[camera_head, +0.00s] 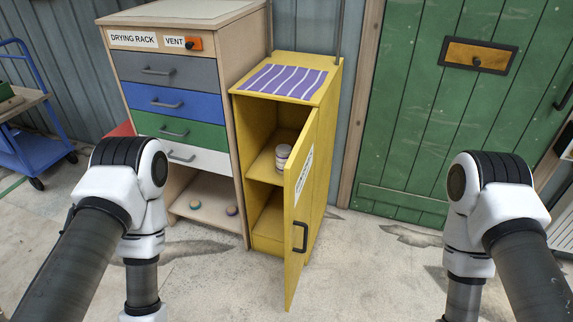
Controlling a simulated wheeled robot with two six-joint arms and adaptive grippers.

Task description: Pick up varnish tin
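A small pale tin (282,156) stands on the upper shelf inside a yellow cabinet (256,123); it looks like the varnish tin, though its label is too small to read. Its right side is close to the edge of the cabinet door (299,225) in this view. The door stands partly open, swung out toward me, with a dark handle on its face. My two arms come in from the left and right lower corners, well short of the cabinet. Both grippers are below the picture and out of sight.
A drying rack (171,72) with grey, blue, green and white drawers stands left of the cabinet. Two small round things (232,211) lie on its bottom shelf. A blue cart (40,146) is at far left, a green door (440,110) at right. Floor before the cabinet is clear.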

